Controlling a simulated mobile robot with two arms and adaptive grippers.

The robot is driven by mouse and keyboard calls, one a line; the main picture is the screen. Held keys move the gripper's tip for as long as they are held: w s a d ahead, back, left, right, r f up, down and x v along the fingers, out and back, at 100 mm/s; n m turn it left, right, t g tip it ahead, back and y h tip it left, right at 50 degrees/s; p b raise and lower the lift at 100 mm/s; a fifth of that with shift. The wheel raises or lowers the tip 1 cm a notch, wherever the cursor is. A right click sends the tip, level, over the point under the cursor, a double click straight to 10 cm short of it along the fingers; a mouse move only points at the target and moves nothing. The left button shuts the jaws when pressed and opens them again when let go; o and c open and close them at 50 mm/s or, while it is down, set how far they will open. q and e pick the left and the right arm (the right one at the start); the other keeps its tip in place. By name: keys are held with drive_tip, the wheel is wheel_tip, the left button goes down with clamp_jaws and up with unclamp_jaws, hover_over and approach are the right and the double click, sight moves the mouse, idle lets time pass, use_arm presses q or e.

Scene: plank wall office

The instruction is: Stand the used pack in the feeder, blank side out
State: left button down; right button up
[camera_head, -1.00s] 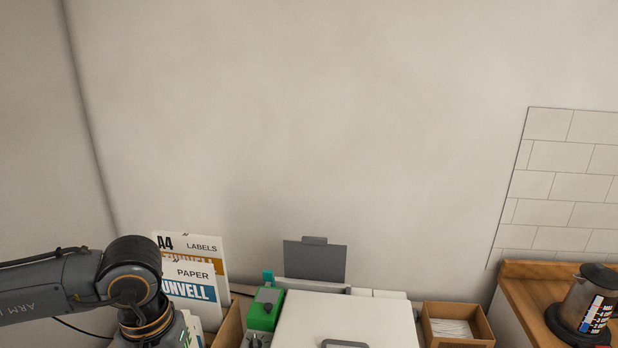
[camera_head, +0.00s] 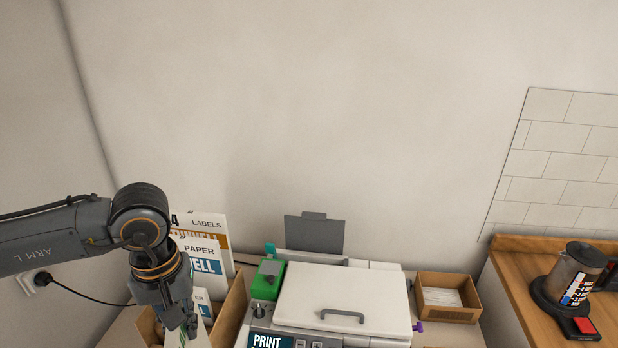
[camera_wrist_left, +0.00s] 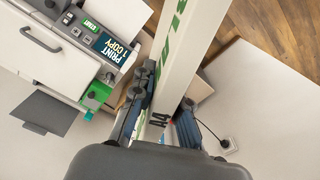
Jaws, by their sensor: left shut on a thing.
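My left gripper (camera_head: 178,318) is at the lower left of the head view, over the box of packs. In the left wrist view its fingers (camera_wrist_left: 168,90) are shut on a thin white pack (camera_wrist_left: 181,45) with green lettering and "A4" on its edge. A little of this pack shows below the gripper in the head view; its broad faces are mostly hidden. A dark grey upright feeder panel (camera_head: 315,234) stands at the back of the white printer (camera_head: 335,292); the panel also shows in the left wrist view (camera_wrist_left: 45,110). My right gripper is out of view.
A cardboard box (camera_head: 232,308) holds standing packs, including a labels pack (camera_head: 208,224) and a paper pack (camera_head: 200,250). A green device (camera_head: 266,280) stands between box and printer. A small box (camera_head: 446,299) and a coffee pot (camera_head: 575,275) are to the right.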

use_arm(q)
drive_tip(key=w+d+m, duration=0.3)
drive_tip(key=w+m, duration=0.7)
drive_tip(key=m, duration=0.1)
drive_tip(key=w+d+m, duration=0.3)
drive_tip(key=w+m, duration=0.7)
drive_tip(key=m, duration=0.1)
drive_tip(key=shift+r+m, duration=0.35)
drive_tip(key=shift+m, duration=0.05)
